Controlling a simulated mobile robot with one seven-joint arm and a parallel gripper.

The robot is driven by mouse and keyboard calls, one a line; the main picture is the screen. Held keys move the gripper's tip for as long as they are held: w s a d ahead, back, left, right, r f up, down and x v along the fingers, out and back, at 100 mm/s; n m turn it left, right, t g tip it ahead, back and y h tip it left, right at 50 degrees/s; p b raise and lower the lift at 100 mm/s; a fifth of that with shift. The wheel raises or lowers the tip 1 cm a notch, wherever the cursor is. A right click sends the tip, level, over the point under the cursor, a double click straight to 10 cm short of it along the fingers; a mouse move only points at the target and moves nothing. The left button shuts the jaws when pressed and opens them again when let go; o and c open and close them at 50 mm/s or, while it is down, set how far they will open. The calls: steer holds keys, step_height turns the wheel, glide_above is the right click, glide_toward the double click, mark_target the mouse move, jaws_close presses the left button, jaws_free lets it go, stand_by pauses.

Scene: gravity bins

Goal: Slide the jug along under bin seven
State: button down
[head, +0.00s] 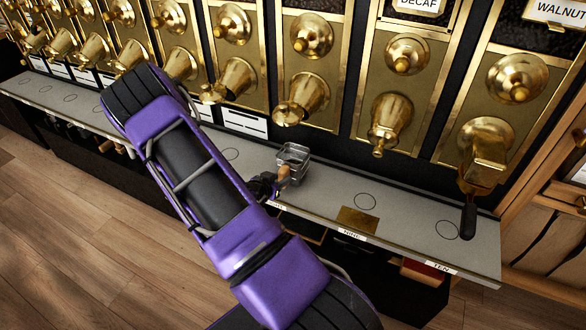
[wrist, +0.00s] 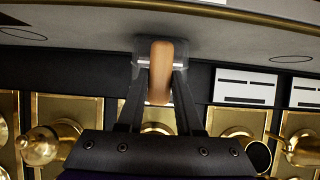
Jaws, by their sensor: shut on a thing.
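The jug (head: 295,155) is a small grey, see-through-looking vessel with a wooden handle (head: 283,177). It stands upright on the grey shelf (head: 325,190), below a brass spout (head: 290,113), one place left of the one labelled NINE. My gripper (head: 272,184) is shut on the handle from the front. In the wrist view my fingers (wrist: 158,98) flank the handle (wrist: 160,70), with the jug (wrist: 142,60) behind it. An empty ring (head: 231,154) shows left of the jug; its number label is hidden by my arm. No label reading seven is visible.
Brass bins with spouts line the wall above the shelf. A brass plate (head: 357,219) lies near the front edge. A dark-handled scoop-like part (head: 468,215) hangs low at TEN.

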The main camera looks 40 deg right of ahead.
stand_by(0.3)
steer(key=shift+w+a, duration=0.75)
steer(key=shift+w, duration=1.1)
steer(key=shift+w+a, duration=0.8)
steer(key=shift+w, duration=1.05)
steer(key=shift+w+a, duration=0.75)
steer(key=shift+w, duration=1.1)
steer(key=shift+w+a, duration=0.75)
steer(key=shift+w, duration=1.1)
steer(key=shift+w+a, duration=0.8)
steer(key=shift+w, duration=1.05)
steer(key=shift+w+a, duration=0.75)
steer(key=shift+w, duration=1.1)
steer(key=shift+w+a, duration=0.25)
steer(key=shift+w, duration=0.3)
steer(key=shift+w+a, duration=0.2)
steer(key=shift+w, duration=0.3)
